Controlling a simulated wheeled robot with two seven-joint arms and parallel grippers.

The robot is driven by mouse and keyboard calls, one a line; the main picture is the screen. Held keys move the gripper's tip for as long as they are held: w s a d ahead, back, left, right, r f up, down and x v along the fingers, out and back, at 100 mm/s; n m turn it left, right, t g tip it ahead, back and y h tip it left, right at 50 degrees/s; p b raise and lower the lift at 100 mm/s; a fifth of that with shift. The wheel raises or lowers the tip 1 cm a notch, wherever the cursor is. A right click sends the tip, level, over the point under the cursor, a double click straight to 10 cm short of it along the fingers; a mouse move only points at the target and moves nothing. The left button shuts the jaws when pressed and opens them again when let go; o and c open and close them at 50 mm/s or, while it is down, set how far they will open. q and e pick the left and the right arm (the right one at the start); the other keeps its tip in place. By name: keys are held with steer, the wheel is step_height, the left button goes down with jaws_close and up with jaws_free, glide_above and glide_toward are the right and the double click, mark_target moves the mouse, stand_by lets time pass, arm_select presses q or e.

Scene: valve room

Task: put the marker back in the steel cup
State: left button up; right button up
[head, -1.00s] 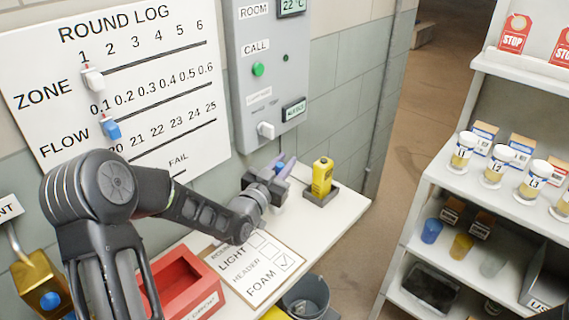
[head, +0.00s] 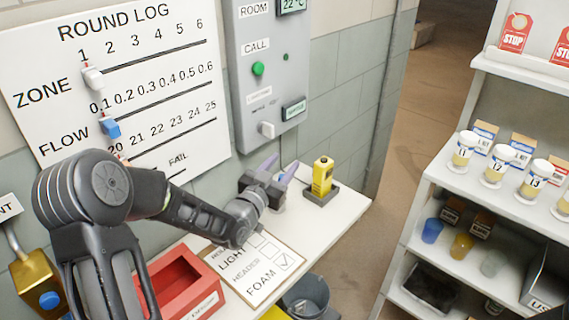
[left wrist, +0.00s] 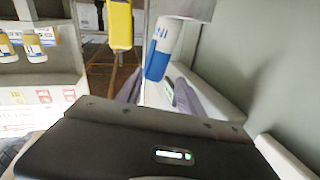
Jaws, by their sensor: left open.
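In the left wrist view, which looks upside down, the marker (left wrist: 163,48) has a white body and a blue end. Its white end meets a grey surface at the top edge, which looks like the steel cup (left wrist: 190,9), so the marker appears to stand in it. My left gripper (head: 278,168) is over the white counter with its pale purple fingers spread. The marker shows between and beyond the fingertips in the wrist view, with no clear grip. In the head view the gripper hides most of the cup and I cannot make out the marker. My right gripper is out of view.
A yellow handheld device (head: 322,177) stands in a dark base right of the gripper. A red tray (head: 178,288) and a checklist board (head: 262,262) lie nearer on the counter (head: 318,226). The grey wall panel (head: 262,95) is close behind. A shelf unit stands right.

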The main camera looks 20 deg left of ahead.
arm_select(q)
steer(key=s+b, duration=0.1)
steer(key=s, duration=0.5)
steer(key=shift+s+a, duration=0.25)
steer(key=shift+f, duration=0.15)
stand_by(0.7)
